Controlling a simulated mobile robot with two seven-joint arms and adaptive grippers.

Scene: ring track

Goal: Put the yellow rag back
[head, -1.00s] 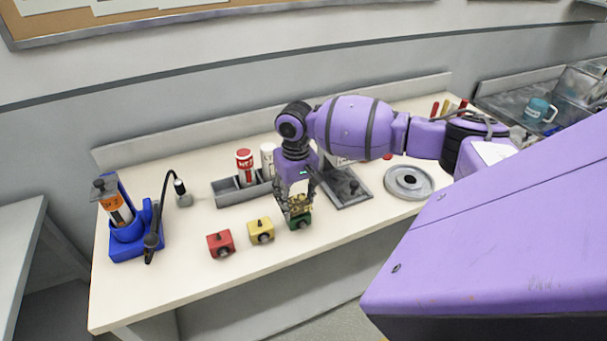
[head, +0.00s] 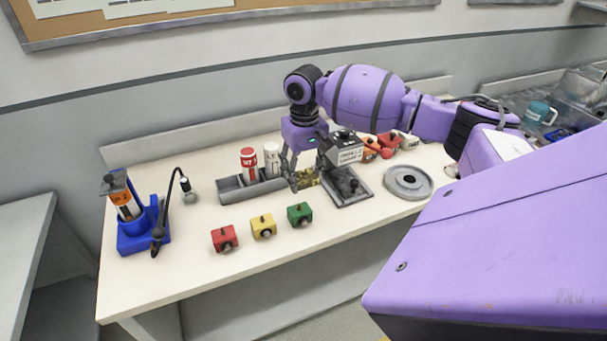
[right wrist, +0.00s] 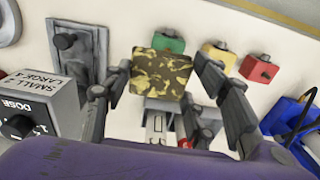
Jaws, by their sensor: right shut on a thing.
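The yellow rag (head: 307,178) is a small square cloth with a mottled yellow and brown pattern. My right gripper (head: 305,180) holds it between its fingers, between the grey tray and the grey plate with a knob. In the right wrist view the rag (right wrist: 160,72) sits flat between the two fingers (right wrist: 161,76) and covers part of what lies beneath. I cannot tell whether it touches the table. My left gripper is not in view.
The grey tray (head: 232,195) holds a red can (head: 249,164) and a white can (head: 271,160). The knobbed plate (head: 350,187) and a round grey disc (head: 408,182) lie to the right. Red (head: 225,238), yellow (head: 263,227) and green (head: 300,215) blocks stand in front.

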